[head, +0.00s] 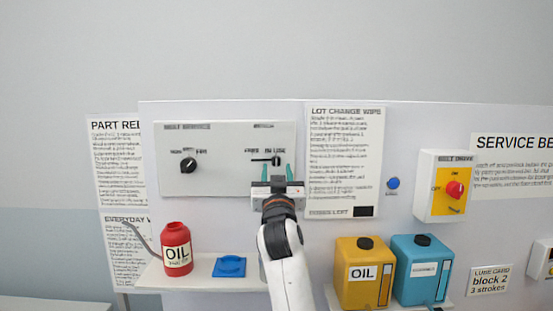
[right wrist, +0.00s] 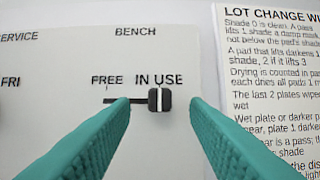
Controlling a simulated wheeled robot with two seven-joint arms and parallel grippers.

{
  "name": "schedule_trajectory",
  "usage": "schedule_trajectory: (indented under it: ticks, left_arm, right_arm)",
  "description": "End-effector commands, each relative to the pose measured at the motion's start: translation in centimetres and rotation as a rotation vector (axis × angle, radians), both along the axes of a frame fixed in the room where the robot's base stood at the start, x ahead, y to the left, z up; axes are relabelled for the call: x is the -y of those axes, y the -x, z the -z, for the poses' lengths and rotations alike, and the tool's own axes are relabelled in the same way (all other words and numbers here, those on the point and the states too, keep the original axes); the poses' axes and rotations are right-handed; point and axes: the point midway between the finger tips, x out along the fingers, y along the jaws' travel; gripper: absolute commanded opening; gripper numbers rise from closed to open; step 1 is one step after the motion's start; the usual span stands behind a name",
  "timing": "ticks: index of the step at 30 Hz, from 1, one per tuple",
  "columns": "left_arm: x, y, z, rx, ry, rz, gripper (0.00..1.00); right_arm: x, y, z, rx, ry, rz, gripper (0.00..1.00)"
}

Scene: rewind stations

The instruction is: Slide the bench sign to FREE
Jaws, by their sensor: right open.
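The bench sign is a slider on a pale panel (head: 225,180), under the label BENCH. Its black knob with a white stripe (right wrist: 159,100) sits at the right end of a dark slot (right wrist: 117,101), below IN USE; FREE is printed to the left. The knob also shows small in the head view (head: 276,161). My right gripper (head: 277,170) is in front of the panel. Its teal fingers are open in the right wrist view (right wrist: 160,105), one on each side of the knob, with visible gaps. My left gripper is not in view.
A black rotary knob (head: 188,165) is left on the same panel. A printed sheet (head: 345,160) hangs close to the right. Below are a red oil bottle (head: 176,250), a blue item (head: 229,266), and yellow (head: 362,272) and blue (head: 422,268) containers.

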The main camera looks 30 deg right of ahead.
Motion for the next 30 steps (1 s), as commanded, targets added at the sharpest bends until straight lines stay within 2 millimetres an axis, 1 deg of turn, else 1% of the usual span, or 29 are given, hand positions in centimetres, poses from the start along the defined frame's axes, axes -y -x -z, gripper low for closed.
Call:
schedule_trajectory:
  ticks: [1, 6, 9, 16, 17, 24, 30]
  left_arm:
    - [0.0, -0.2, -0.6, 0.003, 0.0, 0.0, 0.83]
    - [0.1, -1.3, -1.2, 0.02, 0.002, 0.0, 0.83]
    - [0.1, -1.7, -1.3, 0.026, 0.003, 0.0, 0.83]
    - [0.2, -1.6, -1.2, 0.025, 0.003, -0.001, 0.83]
    - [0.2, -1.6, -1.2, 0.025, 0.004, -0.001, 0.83]
    - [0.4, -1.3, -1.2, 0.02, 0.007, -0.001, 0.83]
    - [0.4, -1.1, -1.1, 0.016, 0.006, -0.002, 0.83]
  right_arm:
    - [0.3, -0.7, -0.6, -0.001, 0.001, 0.002, 0.42]
    - [0.9, -2.0, -1.0, 0.0, 0.001, 0.0, 0.42]
    - [1.1, -2.3, -1.1, 0.0, 0.0, 0.0, 0.42]
    - [1.1, -2.3, -1.0, 0.001, 0.0, 0.0, 0.42]
    - [1.1, -2.3, -1.0, 0.001, 0.0, 0.0, 0.4]
    - [1.1, -2.3, -1.0, 0.001, 0.0, 0.0, 0.01]
    - [1.0, -2.3, -1.0, 0.001, 0.0, 0.0, 0.0]
